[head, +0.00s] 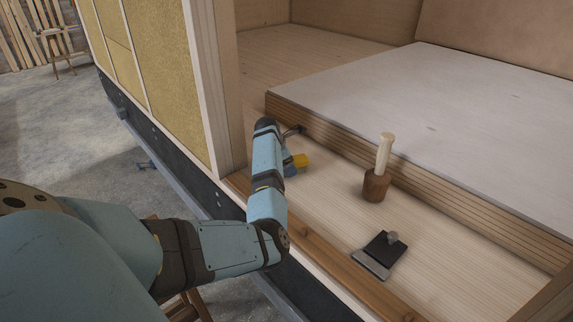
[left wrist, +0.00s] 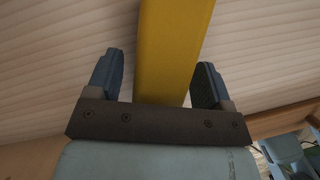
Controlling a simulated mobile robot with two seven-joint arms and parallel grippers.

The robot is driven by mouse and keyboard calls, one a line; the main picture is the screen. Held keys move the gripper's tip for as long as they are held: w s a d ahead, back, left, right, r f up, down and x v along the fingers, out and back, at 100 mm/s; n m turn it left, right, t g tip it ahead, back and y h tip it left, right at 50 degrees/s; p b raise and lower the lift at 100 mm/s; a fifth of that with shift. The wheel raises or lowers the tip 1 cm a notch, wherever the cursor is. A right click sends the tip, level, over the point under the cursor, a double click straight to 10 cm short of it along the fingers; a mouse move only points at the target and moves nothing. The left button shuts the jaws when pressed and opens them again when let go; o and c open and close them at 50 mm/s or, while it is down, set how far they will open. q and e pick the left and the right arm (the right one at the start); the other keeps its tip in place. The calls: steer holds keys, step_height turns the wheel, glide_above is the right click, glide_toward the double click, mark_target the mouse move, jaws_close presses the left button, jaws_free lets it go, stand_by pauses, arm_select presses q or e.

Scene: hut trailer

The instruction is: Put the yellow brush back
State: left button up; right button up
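The yellow brush (head: 301,160) lies low on the light wooden floor of the trailer, beside my left forearm, and is partly hidden. In the left wrist view, a long flat yellow part (left wrist: 174,50) runs between the two fingers of my left gripper (left wrist: 157,85). The fingers are spread, with a visible gap between the left finger and the yellow part; the yellow part comes close to the right finger, and contact cannot be told. In the head view, my left gripper (head: 290,167) is mostly hidden behind my arm. My right gripper is not in view.
A brown wooden holder (head: 375,187) with a pale upright cylinder (head: 384,151) stands to the right. A black scraper-like tool (head: 380,254) lies nearer. A raised white-topped platform (head: 440,110) borders the floor behind. A wall post (head: 218,90) stands close left of my arm.

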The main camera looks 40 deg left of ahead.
arm_select(q)
steer(key=shift+r, duration=0.2)
steer(key=v, duration=1.2)
